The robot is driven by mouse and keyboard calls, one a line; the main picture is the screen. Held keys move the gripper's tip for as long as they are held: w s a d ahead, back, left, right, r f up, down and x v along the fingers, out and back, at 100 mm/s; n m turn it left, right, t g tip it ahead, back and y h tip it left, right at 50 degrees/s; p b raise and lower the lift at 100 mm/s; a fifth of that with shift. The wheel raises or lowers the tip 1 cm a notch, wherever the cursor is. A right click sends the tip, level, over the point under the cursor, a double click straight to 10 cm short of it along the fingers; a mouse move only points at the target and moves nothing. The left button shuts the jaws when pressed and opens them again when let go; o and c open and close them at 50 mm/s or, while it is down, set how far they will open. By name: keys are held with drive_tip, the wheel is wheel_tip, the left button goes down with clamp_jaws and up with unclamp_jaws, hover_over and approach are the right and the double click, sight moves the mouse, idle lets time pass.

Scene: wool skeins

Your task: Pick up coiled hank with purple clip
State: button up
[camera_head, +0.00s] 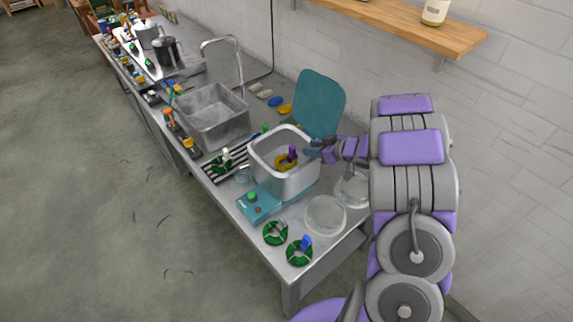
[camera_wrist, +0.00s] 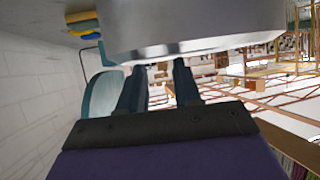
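A coiled yellow hank (camera_head: 284,165) with a purple clip (camera_head: 292,153) lies inside the square metal basin (camera_head: 272,184) in the head view. My gripper (camera_head: 310,148) is at the basin's right side, close to its rim, with the hank to its left. In the wrist view, my gripper (camera_wrist: 158,75) shows two dark fingers with an empty gap between them. The basin's grey wall (camera_wrist: 190,25) fills the top of that view. The hank does not show there.
A teal lid (camera_head: 318,104) stands upright behind the basin. Two green hanks (camera_head: 275,233) (camera_head: 299,253) and a clear round dish (camera_head: 326,215) lie near the bench's front end. A sink (camera_head: 212,115) is further back.

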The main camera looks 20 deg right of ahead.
sight(293, 147)
drive_tip(key=shift+b+x, duration=1.2)
drive_tip(key=shift+x, duration=2.8)
drive_tip(key=shift+s, duration=0.15)
drive_tip(key=shift+c, duration=0.3)
clamp_jaws()
